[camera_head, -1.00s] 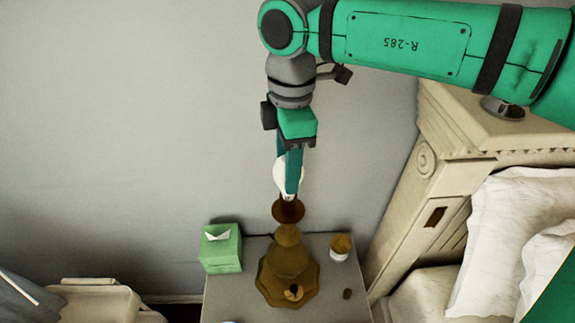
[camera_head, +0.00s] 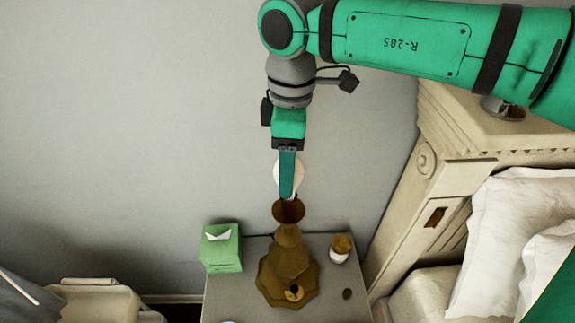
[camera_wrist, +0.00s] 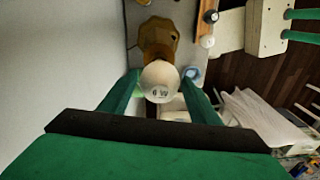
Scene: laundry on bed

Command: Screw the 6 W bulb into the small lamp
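The small lamp (camera_head: 288,265) is brown, with a wide faceted base and an upright stem topped by a round reddish-brown cup (camera_head: 288,211). It stands on the grey nightstand (camera_head: 232,300). My gripper (camera_head: 288,190) points down above the lamp. A white round bulb (camera_head: 299,170) is between its fingers, its lower end at the lamp's top. In the wrist view the bulb (camera_wrist: 160,80) shows "6 W", and both green fingers appear to close on its sides. The bulb's base and its contact with the socket are hidden.
A green tissue box (camera_head: 221,248) stands left of the lamp. A white jar with a brown top (camera_head: 340,248) stands right of it, with a small dark round thing (camera_head: 347,294) in front. The carved bed headboard (camera_head: 432,215) is close on the right. The wall behind is bare.

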